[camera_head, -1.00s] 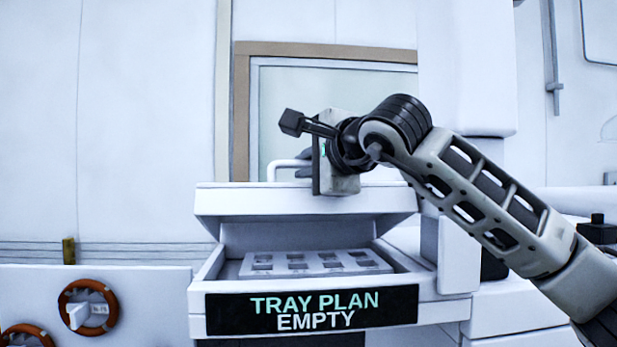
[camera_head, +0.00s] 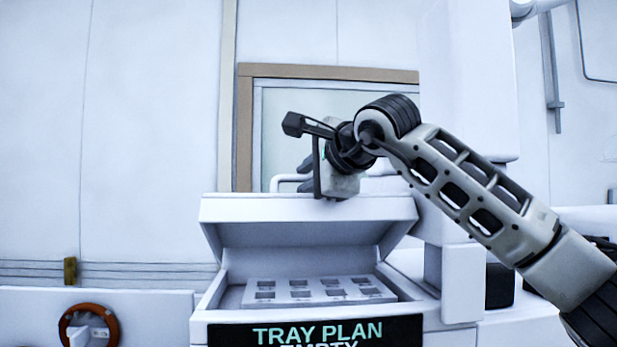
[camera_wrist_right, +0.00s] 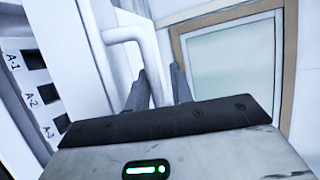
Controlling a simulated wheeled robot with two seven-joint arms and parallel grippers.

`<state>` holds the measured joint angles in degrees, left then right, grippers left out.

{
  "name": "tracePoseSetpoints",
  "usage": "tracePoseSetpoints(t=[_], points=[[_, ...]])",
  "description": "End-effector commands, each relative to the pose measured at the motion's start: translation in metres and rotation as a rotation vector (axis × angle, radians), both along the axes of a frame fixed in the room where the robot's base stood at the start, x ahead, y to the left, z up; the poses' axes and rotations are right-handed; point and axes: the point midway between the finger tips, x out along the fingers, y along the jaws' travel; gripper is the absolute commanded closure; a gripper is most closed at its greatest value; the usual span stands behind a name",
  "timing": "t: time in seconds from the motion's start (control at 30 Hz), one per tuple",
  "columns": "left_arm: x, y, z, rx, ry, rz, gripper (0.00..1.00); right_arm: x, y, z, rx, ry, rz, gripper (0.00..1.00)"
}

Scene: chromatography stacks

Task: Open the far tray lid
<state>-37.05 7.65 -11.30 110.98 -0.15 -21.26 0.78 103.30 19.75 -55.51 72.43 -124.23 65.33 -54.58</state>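The tray lid (camera_head: 310,209) is white and stands partly raised, tilted over the open tray drawer (camera_head: 213,293). A white bar handle (camera_head: 285,180) rises behind the lid's top edge; it also shows in the right wrist view (camera_wrist_right: 125,34). My right gripper (camera_head: 306,172) is at this handle, above the lid. The gripper body hides part of the handle in the head view. My left gripper is not in view.
A pale grey rack (camera_head: 320,291) with several square wells sits in the drawer. A sign reading TRAY PLAN (camera_head: 318,332) is on the drawer front. A brown-framed window (camera_head: 330,77) is behind. White equipment stands at the right.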

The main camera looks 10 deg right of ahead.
Motion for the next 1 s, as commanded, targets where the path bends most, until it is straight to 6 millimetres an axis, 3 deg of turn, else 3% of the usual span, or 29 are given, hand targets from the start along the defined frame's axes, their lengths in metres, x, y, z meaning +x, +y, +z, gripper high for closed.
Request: tracePoseSetpoints(t=[0.37,0.8,1.0], points=[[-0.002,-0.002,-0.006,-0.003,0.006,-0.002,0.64,-0.008,-0.004,0.003,0.002,-0.005,0.001,0.79],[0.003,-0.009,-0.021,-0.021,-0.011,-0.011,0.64,-0.095,-0.042,0.029,0.001,-0.008,0.0,0.79],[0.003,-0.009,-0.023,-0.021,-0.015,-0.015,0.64,-0.126,-0.055,0.04,0.001,-0.004,-0.001,0.79]])
